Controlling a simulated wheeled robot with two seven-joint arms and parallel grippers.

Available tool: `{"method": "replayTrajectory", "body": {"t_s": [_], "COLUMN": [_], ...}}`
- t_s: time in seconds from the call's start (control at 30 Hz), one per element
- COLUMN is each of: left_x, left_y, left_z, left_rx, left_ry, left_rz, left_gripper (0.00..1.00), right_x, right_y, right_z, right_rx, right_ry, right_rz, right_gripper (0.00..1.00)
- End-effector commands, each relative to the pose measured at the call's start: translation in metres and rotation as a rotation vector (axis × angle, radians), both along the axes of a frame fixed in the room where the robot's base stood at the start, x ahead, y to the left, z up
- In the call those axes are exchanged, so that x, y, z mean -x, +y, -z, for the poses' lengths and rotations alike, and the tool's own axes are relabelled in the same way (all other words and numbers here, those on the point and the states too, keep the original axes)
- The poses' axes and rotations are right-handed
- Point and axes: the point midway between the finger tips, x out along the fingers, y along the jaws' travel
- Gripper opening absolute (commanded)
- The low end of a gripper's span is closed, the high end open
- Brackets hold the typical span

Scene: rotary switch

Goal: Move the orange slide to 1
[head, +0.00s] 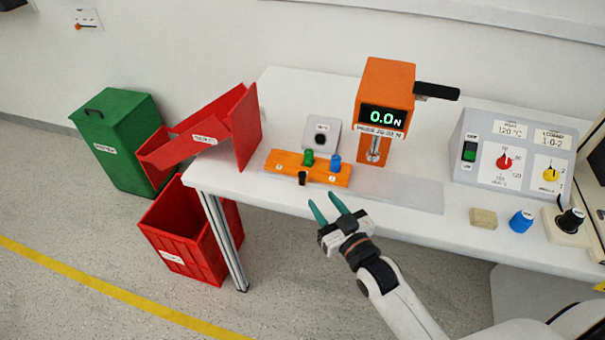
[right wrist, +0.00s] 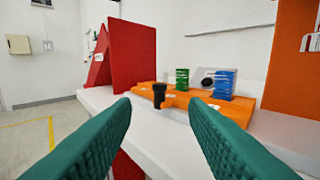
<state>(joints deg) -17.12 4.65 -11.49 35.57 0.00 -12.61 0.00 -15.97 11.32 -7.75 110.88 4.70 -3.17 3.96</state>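The orange slide (head: 315,174) is a flat orange block lying near the front left part of the white table. It has a black knob (head: 302,179) at its front edge, between two small white labels too small to read. A green cylinder (head: 308,158) and a blue cylinder (head: 335,163) stand at the slide. In the right wrist view the black knob (right wrist: 159,95) shows ahead, between the fingertips. My right gripper (head: 321,198) is open and empty, in front of the slide and apart from the knob. My left gripper is not in view.
Behind the slide stands a grey box with a black button (head: 320,139). An orange press (head: 386,90) reading 0.0 N stands to its right, a red chute (head: 205,138) to its left. A control panel (head: 510,150) and loose knobs sit at right. The table's front edge is close.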

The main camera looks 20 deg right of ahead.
Motion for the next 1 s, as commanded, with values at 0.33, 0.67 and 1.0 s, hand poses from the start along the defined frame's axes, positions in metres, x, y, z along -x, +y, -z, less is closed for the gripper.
{"method": "replayTrajectory", "body": {"t_s": [0.33, 0.67, 1.0], "left_x": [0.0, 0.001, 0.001], "left_y": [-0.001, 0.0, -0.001], "left_z": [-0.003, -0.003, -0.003], "left_rx": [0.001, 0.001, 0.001], "left_ry": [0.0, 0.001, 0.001], "left_rz": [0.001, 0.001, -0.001], "left_gripper": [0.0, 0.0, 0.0], "right_x": [-0.067, -0.105, -0.108], "right_y": [0.013, 0.021, 0.021], "right_z": [-0.002, 0.0, 0.0], "right_rx": [0.001, 0.0, 0.001], "right_ry": [-0.001, 0.002, 0.002], "right_rz": [0.0, 0.0, -0.001], "right_gripper": [0.4, 0.4, 0.38]}}
